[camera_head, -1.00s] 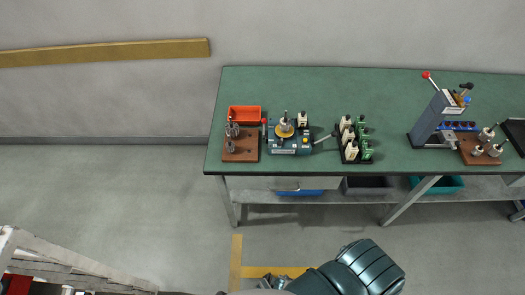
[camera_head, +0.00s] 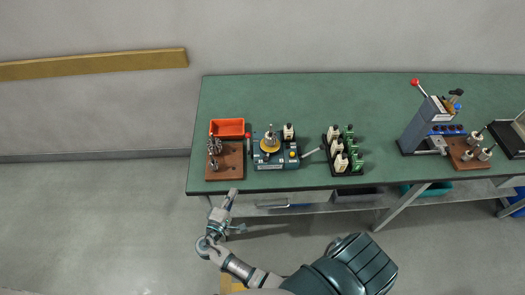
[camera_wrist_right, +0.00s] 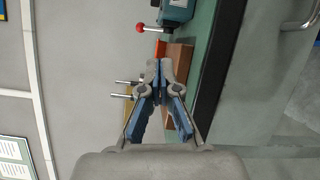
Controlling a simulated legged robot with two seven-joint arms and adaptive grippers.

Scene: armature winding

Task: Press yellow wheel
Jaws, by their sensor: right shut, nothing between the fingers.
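The yellow wheel (camera_head: 270,144) sits on the blue winding machine (camera_head: 276,160) on the left part of the green bench, with a metal spindle rising from its middle. My right gripper (camera_head: 233,192) is shut and empty at the bench's front edge, below and left of the wheel, apart from it. In the right wrist view the gripper (camera_wrist_right: 160,64) has its fingertips together. Part of the machine (camera_wrist_right: 178,12) and its red knob (camera_wrist_right: 140,28) show at the top there. The wheel cannot be made out in that view. My left gripper is not in view.
A brown board (camera_head: 225,164) with metal parts and an orange bin (camera_head: 227,128) stand left of the machine. A black rack (camera_head: 345,168) of white and green spools stands right of it. A grey press (camera_head: 422,128) is farther right. The bench's back is clear.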

